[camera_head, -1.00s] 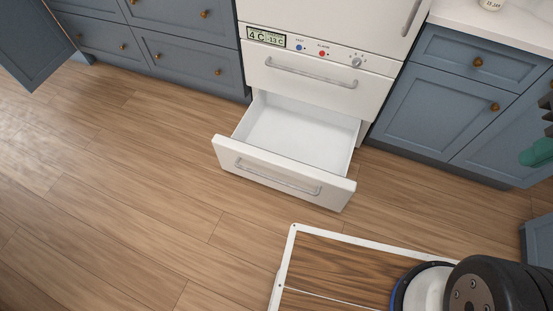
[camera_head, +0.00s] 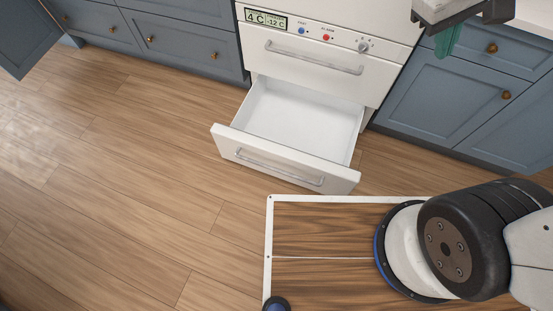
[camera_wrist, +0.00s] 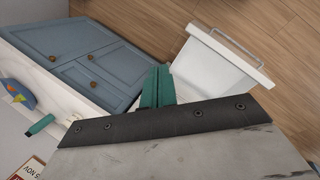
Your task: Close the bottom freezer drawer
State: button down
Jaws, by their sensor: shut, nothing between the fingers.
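The bottom freezer drawer (camera_head: 283,163) is pulled well out below the white fridge-freezer, and its white inside looks empty. A grey bar handle (camera_head: 280,166) runs across its front. In the wrist view the drawer (camera_wrist: 212,72) lies beyond the fingers, up and to the right, with its handle (camera_wrist: 237,47) at the far side. My gripper (camera_head: 446,40) is at the upper right, in front of the blue cabinets, apart from the drawer. Its green fingers are together and empty in the wrist view (camera_wrist: 157,84).
The closed upper drawer (camera_head: 314,58) sits above the open one, under a control panel (camera_head: 325,35). Blue cabinets (camera_head: 455,90) stand on the right and more (camera_head: 180,35) on the left. The wooden floor (camera_head: 130,180) left and front of the drawer is clear.

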jog(key=w+a+f+n+t+h, duration=0.1)
jog(key=w+a+f+n+h, duration=0.25)
jog(key=w+a+f, duration=0.45)
jog(key=n+t+y, duration=0.2)
jog(key=n+t, duration=0.5)
jog(key=n, duration=1.1)
send_over(279, 157)
jog(key=s+a, duration=0.2)
jog(key=a, duration=0.1)
notch_tip(279, 157, down, 36)
jog(key=f, duration=0.1)
jog(key=s+a+f+n+y, duration=0.1)
jog(key=s+f+n, duration=0.2)
jog(key=s+f, duration=0.45)
jog(key=s+a+f+n+y, duration=0.1)
jog(key=s+f+n+y, duration=0.2)
jog(key=f, duration=0.8)
jog(key=shift+h, duration=0.75)
jog(key=x, duration=0.3)
jog(key=r+x, duration=0.1)
jog(key=x, duration=0.3)
jog(key=w+d+x, duration=0.1)
jog(key=x, duration=0.3)
jog(key=shift+w+d, duration=0.1)
jog(key=shift+w, duration=0.05)
jog(key=shift+w+d, duration=0.25)
jog(key=shift+w, duration=0.4)
jog(key=shift+w, duration=0.1)
